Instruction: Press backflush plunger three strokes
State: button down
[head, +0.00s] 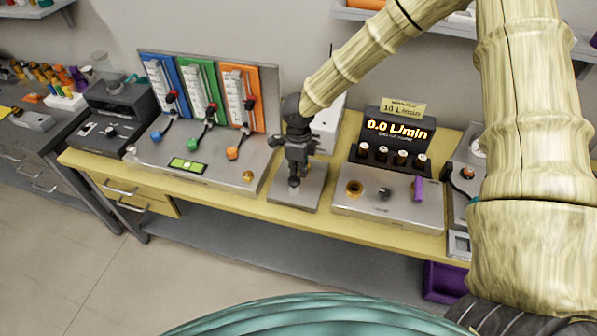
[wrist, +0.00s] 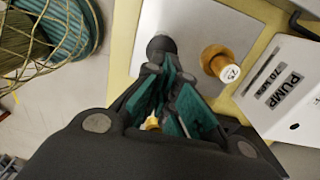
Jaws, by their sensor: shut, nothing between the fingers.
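My gripper (head: 296,168) is shut and empty, pointing down over a small grey metal plate (head: 312,193) on the yellow bench. In the wrist view its teal-padded fingertips (wrist: 160,72) are together just beside a dark round knob (wrist: 160,46) on that plate (wrist: 192,20). I cannot tell whether they touch the knob. A brass post with a white marked cap (wrist: 228,72) stands to the right of the fingertips. No label shows which of these is the backflush plunger. In the head view my gripper hides most of the plate's fittings.
A white box labelled PUMP (wrist: 285,88) stands close on the right in the wrist view. A panel with blue, green and orange flowmeters (head: 238,95) is left of my gripper. A display reading 0.0 L/min (head: 398,129) is to the right. The yellow bench edge (head: 225,198) is in front.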

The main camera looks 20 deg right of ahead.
aim_at(298, 180)
notch_tip(298, 180, up, 9)
jog(key=b, duration=0.2)
dwell(0.3)
jog(key=shift+b, duration=0.45)
dwell(0.6)
notch_tip(298, 180, up, 3)
jog(key=shift+f+b, duration=0.2)
jog(key=shift+b, duration=0.85)
notch_tip(298, 180, down, 14)
jog(key=p, duration=0.4)
jog(key=shift+r+p, duration=0.1)
jog(key=shift+p, duration=0.2)
